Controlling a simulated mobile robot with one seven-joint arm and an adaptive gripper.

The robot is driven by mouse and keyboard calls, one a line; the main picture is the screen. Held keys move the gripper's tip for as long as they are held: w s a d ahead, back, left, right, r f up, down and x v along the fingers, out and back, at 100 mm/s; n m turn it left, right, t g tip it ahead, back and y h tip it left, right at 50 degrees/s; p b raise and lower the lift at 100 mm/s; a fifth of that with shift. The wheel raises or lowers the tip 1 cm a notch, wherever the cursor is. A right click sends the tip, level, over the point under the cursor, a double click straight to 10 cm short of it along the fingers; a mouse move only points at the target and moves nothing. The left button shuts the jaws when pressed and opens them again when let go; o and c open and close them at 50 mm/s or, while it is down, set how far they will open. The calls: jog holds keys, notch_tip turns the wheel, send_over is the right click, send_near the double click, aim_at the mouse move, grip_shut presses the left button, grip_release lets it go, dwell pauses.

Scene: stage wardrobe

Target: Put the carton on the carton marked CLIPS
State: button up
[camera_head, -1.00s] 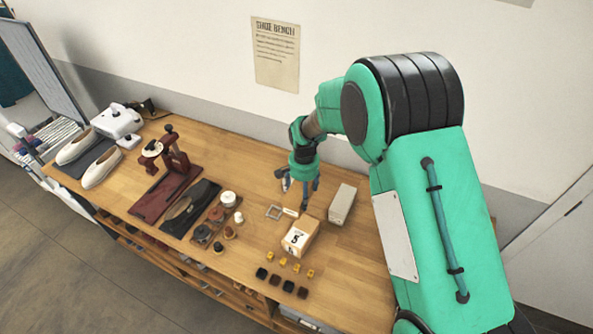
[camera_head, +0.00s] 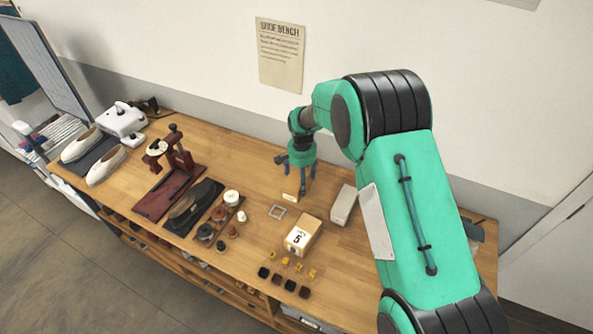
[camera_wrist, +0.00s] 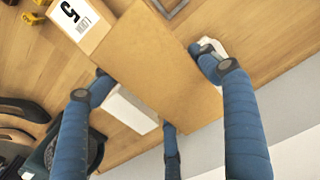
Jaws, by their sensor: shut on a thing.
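My gripper (camera_head: 297,182) is shut on a plain brown carton (camera_wrist: 155,60), held between its blue fingers. In the head view only a small tan part of this carton (camera_head: 290,198) shows below the fingers. A second tan carton (camera_head: 302,236) stands on the bench, nearer the front edge. Its white label shows a large 5 and a small word too fine to read surely. In the wrist view this labelled carton (camera_wrist: 88,30) lies at the upper left, partly covered by the held carton.
A pale grey box (camera_head: 344,205) stands right of the gripper. A grey square frame (camera_head: 276,212) lies left of the labelled carton. Small yellow and dark pieces (camera_head: 284,284) lie in front. Shoes, a red stand and dark trays fill the left of the bench (camera_head: 250,180).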

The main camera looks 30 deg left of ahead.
jog(key=w+a+p, duration=0.1)
jog(key=w+a, duration=0.4)
jog(key=w, duration=0.2)
jog(key=shift+a+f, duration=0.25)
jog(key=shift+f, duration=0.2)
jog(key=shift+f+p, duration=0.6)
jog(key=shift+f, duration=1.15)
jog(key=shift+f, duration=0.1)
jog(key=o, duration=1.3)
jog(key=shift+o, duration=0.2)
notch_tip(320, 180, up, 12)
jog(key=b, duration=0.2)
